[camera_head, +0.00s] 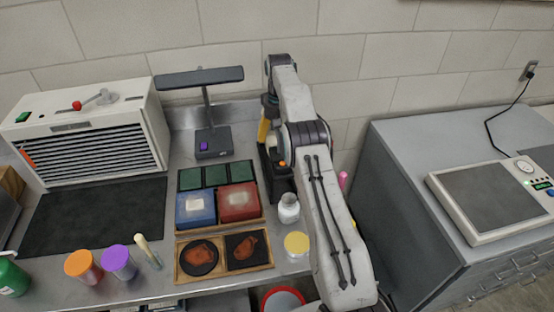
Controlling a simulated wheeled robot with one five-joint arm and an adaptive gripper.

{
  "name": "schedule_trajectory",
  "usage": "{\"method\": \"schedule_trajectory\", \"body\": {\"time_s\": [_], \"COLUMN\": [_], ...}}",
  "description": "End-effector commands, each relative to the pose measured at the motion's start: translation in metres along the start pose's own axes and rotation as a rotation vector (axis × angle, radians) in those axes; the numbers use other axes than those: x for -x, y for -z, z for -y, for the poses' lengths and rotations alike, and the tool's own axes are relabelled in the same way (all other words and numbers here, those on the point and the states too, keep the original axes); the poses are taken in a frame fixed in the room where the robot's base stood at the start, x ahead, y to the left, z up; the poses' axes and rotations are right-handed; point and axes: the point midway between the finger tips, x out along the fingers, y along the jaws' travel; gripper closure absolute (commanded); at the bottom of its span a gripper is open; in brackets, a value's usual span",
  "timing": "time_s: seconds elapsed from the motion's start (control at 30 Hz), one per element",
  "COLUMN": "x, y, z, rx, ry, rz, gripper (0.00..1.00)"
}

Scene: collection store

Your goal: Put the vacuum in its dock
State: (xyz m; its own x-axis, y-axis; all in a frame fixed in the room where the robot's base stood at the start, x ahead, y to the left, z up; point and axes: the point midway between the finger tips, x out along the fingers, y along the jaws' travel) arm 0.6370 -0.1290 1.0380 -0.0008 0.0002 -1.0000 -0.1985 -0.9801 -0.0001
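My arm reaches up over the bench and bends down at its far end, against the wall. My gripper (269,108) is dark and mostly hidden behind my own arm. Below it a yellow part (263,131) shows, upright, probably part of the vacuum. Under that stands a black piece with an orange button (282,163), which may be the vacuum's body or its dock. I cannot tell which, or whether they touch. Whether my fingers are closed on the yellow part is hidden.
A lamp stand (213,141) and a compartment tray (182,226) stand left of my arm. A white jar (289,209) and a yellow-lidded jar (297,245) sit close by. A louvred box (95,135) is at left. A grey cabinet (390,190) with a scale (490,198) is at right.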

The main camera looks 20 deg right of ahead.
Motion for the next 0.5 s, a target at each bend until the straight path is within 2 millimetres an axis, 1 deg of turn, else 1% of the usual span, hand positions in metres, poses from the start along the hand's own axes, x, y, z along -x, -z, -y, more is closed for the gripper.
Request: {"method": "schedule_trajectory", "body": {"time_s": [0.03, 0.1, 0.2, 0.43, 0.5], "x": [-0.010, -0.018, -0.027, -0.037, -0.044], "y": [0.000, 0.000, 0.000, 0.000, 0.000], "z": [0.000, 0.000, 0.000, 0.000, 0.000], "rx": [0.000, 0.000, 0.000, 0.000, 0.000], "ry": [0.000, 0.000, 0.000, 0.000, 0.000], "rz": [0.000, 0.000, -0.002, -0.003, -0.001], "gripper": [0.56, 0.56, 0.56, 0.56, 0.56]}}
